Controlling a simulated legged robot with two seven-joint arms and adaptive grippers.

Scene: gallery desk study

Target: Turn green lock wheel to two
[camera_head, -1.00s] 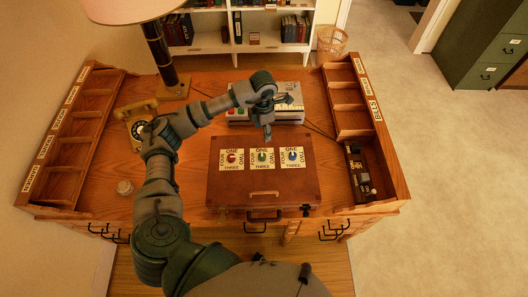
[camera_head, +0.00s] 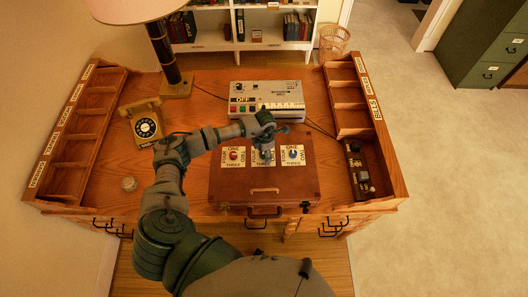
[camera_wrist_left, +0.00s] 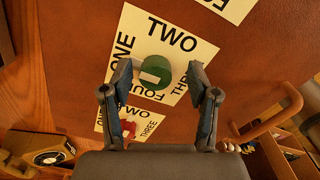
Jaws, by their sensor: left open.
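The green lock wheel (camera_wrist_left: 155,70) sits on a white card lettered ONE, TWO, THREE and FOUR, on the lid of a brown case (camera_head: 285,178). A pale mark shows on the wheel; I cannot tell surely which word it points to. My left gripper (camera_head: 266,150) is over the green wheel and largely hides it in the head view. In the left wrist view the open fingers (camera_wrist_left: 158,78) stand on either side of the wheel, with gaps visible. The red wheel (camera_head: 233,155) and blue wheel (camera_head: 292,154) flank it. My right gripper is not seen.
A grey device with colored buttons (camera_head: 268,97) stands behind the case. A yellow telephone (camera_head: 145,124) and a lamp (camera_head: 170,68) are at the left. Wooden compartment racks line both desk sides. The case handle (camera_head: 265,190) sticks up nearer me.

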